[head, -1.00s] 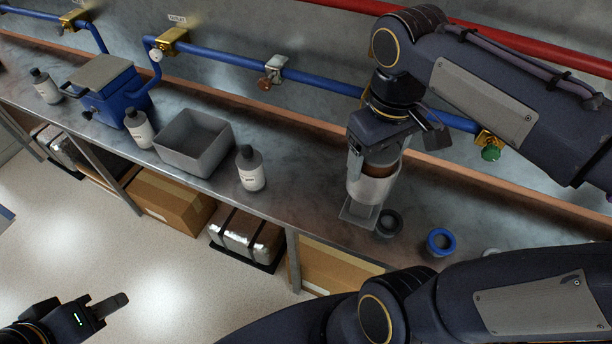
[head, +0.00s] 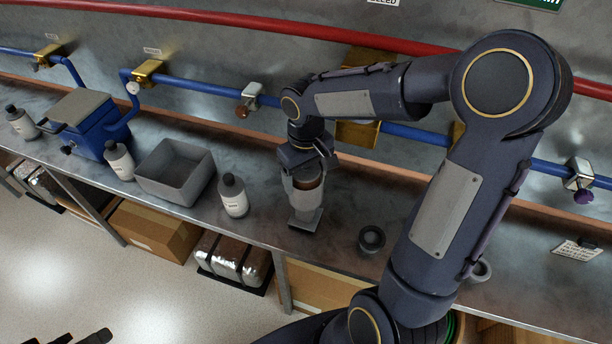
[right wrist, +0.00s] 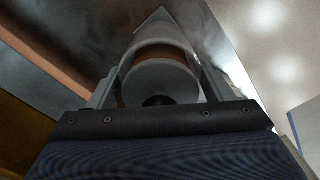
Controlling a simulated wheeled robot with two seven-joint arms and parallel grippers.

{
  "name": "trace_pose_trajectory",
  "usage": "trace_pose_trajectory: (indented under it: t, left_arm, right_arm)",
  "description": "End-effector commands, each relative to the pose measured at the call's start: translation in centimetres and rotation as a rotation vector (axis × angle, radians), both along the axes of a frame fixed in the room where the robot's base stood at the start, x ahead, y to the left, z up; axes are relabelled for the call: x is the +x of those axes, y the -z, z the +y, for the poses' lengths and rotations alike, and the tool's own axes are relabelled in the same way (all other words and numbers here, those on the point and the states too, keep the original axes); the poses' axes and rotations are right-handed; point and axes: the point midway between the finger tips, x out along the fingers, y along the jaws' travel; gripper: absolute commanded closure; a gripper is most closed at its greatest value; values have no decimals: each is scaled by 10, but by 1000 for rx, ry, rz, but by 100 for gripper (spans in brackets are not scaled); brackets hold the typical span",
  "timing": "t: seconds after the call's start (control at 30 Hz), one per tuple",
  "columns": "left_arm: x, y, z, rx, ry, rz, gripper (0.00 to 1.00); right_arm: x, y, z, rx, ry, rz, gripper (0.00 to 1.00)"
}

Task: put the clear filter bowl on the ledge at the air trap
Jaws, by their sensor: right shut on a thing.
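My right gripper (head: 306,172) is shut on the clear filter bowl (head: 304,198), upright over the bench near its front part. A brown and grey inside shows through the bowl's clear wall. In the right wrist view the bowl (right wrist: 160,75) sits between the two fingers. A flat grey plate (head: 304,222) shows just below the bowl; I cannot tell if it touches the bench. I cannot make out which part is the air trap's ledge. My left gripper (head: 92,338) is only partly in view at the bottom left edge, away from the bench.
A white bottle (head: 233,197) and a grey bin (head: 176,172) stand left of the bowl. A dark grey cup (head: 371,239) stands to its right. A blue pipe (head: 205,88) with valves runs along the wall behind. My right arm hides much of the bench's right part.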

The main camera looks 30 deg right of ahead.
Motion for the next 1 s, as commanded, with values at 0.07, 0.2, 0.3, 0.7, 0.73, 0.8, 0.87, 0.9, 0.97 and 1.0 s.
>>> trace_pose_trajectory:
  t: [0.07,0.2,0.3,0.7,0.73,0.8,0.87,0.9,0.97,1.0]
  left_arm:
    - [0,0,0,0,0,0,64]
    - [0,0,0,0,0,0,64]
    - [0,0,0,0,0,0,64]
    - [0,3,0,0,0,0,64]
    - [0,3,0,0,0,0,64]
    - [0,3,0,0,0,0,64]
    - [0,3,0,0,0,0,64]
    - [0,2,0,0,0,0,64]
    - [0,0,0,0,0,0,64]
    - [0,-3,0,0,0,0,64]
  right_arm:
    - [0,8,0,1,2,0,64]
    - [0,10,0,1,2,-2,64]
    - [0,10,0,1,1,-2,64]
    - [0,13,0,1,1,-1,5]
    - [0,13,0,1,1,-1,5]
    - [0,13,0,1,1,-1,5]
    - [0,13,0,1,1,-1,5]
    - [0,13,0,1,1,-1,5]
    - [0,10,0,1,1,-1,5]
    - [0,7,0,1,1,-1,5]
